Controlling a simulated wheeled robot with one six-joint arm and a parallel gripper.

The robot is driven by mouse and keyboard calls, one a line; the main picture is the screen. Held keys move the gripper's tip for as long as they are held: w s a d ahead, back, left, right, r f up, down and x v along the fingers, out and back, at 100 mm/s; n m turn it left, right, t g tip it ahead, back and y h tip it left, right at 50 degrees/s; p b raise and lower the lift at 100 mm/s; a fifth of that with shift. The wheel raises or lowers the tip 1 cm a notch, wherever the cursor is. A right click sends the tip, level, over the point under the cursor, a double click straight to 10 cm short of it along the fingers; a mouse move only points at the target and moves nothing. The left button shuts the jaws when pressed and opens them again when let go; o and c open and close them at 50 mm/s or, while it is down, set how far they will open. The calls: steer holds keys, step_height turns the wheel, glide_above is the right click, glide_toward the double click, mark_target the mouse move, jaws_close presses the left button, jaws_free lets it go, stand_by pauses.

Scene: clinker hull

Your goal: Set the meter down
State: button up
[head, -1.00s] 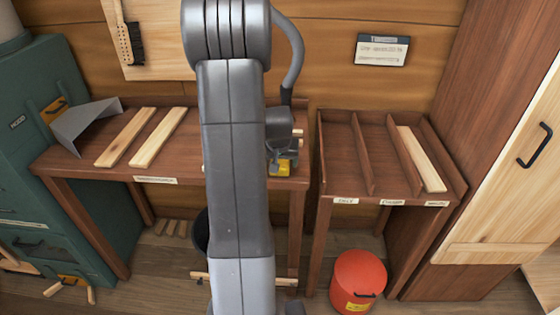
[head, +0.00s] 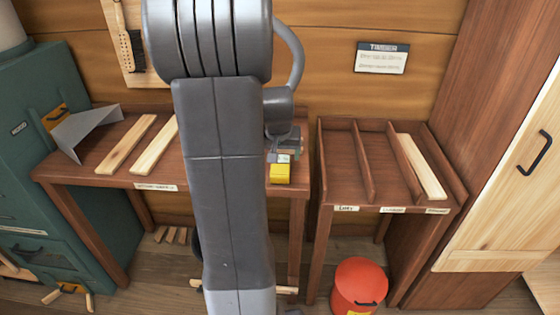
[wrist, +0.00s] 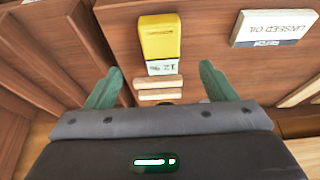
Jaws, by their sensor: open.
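The meter is a small yellow block (head: 279,174) with a pale display end, resting on the right end of the brown workbench (head: 230,188). It also shows in the wrist view (wrist: 160,38), its display reading what looks like 12 %, upside down. My gripper (wrist: 160,70) is open, its two green fingers spread apart. The meter lies just beyond the fingertips, and nothing is held between them. In the head view my arm hides the middle of the bench and most of the gripper.
Two pale wood strips (head: 126,144) and a grey bent scoop (head: 84,132) lie on the bench's left. A divided brown rack (head: 342,160) stands right, holding a pale strip (head: 420,165). A red bucket (head: 358,285) is below.

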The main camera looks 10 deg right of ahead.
steer(key=shift+v, duration=1.35)
